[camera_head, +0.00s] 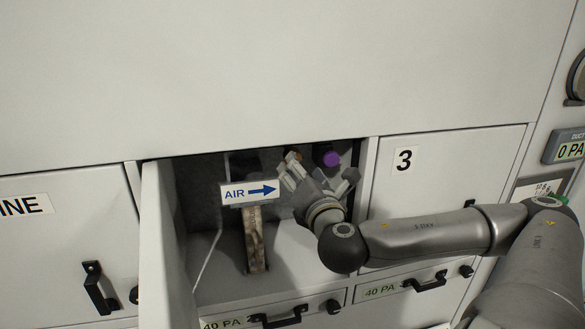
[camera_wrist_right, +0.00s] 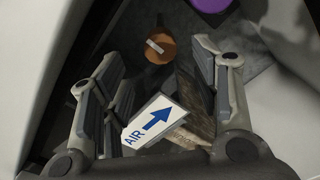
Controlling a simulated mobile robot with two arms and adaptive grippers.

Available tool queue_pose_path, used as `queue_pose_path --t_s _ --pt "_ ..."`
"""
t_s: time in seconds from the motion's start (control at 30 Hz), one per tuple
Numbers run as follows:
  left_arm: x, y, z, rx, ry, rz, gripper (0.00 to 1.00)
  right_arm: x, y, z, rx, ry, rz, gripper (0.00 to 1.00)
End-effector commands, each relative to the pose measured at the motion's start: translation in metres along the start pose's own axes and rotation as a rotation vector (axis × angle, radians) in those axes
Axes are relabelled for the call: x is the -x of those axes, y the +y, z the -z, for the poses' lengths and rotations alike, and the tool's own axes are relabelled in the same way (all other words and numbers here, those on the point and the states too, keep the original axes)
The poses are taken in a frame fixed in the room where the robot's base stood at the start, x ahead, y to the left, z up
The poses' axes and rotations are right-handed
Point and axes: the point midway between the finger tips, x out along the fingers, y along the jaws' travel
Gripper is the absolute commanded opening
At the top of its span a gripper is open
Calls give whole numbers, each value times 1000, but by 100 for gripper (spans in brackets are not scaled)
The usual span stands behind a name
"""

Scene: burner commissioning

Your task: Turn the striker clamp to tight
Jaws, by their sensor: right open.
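An orange-brown round knob with a pale bar across it (camera_wrist_right: 160,47) shows in the right wrist view, deep in the open compartment. It looks like the striker clamp, but no label on it can be read. In the head view only a small brownish part of it (camera_head: 296,156) shows behind my fingers. My right gripper (camera_head: 318,174) is inside the compartment opening. In the wrist view its fingers (camera_wrist_right: 157,75) are spread apart with the knob beyond them, between the tips. Nothing is held. My left gripper is not in view.
A white AIR arrow plate (camera_head: 235,193) stands left of my right gripper, above a rusty-looking upright strip (camera_head: 255,240). A purple round part (camera_head: 331,159) is at the back right. An open door (camera_head: 163,245) bounds the left side; closed panel 3 (camera_head: 440,180) is right.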

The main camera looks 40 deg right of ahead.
Motion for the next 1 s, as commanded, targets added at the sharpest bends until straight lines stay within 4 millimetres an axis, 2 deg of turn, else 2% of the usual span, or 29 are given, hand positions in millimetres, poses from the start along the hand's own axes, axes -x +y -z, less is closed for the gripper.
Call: queue_pose_path --t_s 0.5,0.7,0.97,1.0 --pt "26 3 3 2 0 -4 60 -71 1 -3 -4 -2 3 56" --pt "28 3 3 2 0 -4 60 -80 0 0 -2 0 1 56" --pt "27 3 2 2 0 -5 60 -81 0 0 -1 1 1 56" --pt "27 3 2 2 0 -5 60 -81 -1 0 -1 0 1 52"
